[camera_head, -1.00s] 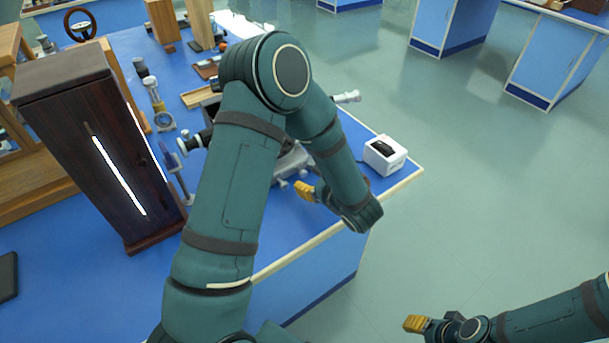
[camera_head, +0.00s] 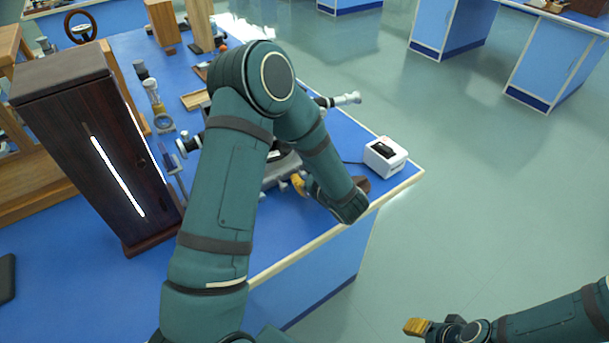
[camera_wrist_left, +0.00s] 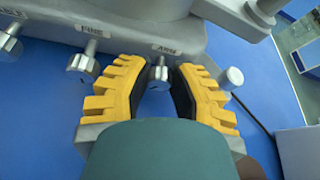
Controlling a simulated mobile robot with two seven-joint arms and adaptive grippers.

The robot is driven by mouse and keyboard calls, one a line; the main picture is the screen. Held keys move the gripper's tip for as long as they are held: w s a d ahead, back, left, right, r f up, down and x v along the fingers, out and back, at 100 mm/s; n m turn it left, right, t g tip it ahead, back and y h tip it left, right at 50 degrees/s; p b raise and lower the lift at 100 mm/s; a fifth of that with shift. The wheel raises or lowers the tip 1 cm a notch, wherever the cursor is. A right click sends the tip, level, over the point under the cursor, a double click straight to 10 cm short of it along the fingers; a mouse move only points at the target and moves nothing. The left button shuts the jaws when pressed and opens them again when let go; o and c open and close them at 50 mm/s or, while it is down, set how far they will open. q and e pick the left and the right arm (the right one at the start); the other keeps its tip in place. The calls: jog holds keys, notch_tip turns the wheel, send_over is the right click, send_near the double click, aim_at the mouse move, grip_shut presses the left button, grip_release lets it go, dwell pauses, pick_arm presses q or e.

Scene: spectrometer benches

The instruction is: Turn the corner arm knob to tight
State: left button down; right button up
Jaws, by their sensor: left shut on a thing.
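The spectrometer (camera_head: 280,170) stands on the blue bench, mostly hidden behind my left arm in the head view. In the left wrist view a small silver knob (camera_wrist_left: 158,73) sits under a label reading ARM on the grey base edge. My left gripper (camera_wrist_left: 160,72) has its yellow fingers on either side of this knob and is shut on it. The left gripper also shows in the head view (camera_head: 298,184), low at the instrument's near side. My right gripper (camera_head: 417,326) is away from the bench at the lower right; its opening cannot be made out.
In the left wrist view a knob marked FINE (camera_wrist_left: 83,66) is left of the fingers, and another knob (camera_wrist_left: 231,78) is close on the right. A white box (camera_head: 385,156) stands near the bench corner. A tall dark lamp housing (camera_head: 90,150) stands left.

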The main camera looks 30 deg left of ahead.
pick_arm(q)
jog(key=shift+w+d+r+m+g+p, duration=0.1)
jog(key=shift+r+m+g+p, duration=0.1)
jog(key=shift+m+g+p, duration=0.65)
jog(key=shift+w+m+g+y+p, duration=0.1)
jog(key=shift+m+g+y+p, duration=0.45)
jog(key=shift+m+p, duration=0.55)
jog(key=shift+f+m+g+y+p, duration=0.1)
jog(key=shift+m+g+y+p, duration=0.45)
jog(key=shift+m+p, duration=0.7)
jog(key=shift+m+g, duration=0.25)
jog(key=shift+m, duration=0.15)
jog(key=shift+w+f+y+p, duration=0.1)
jog(key=shift+y+p, duration=0.2)
jog(key=shift+p, duration=0.05)
jog(key=c, duration=0.8)
grip_release()
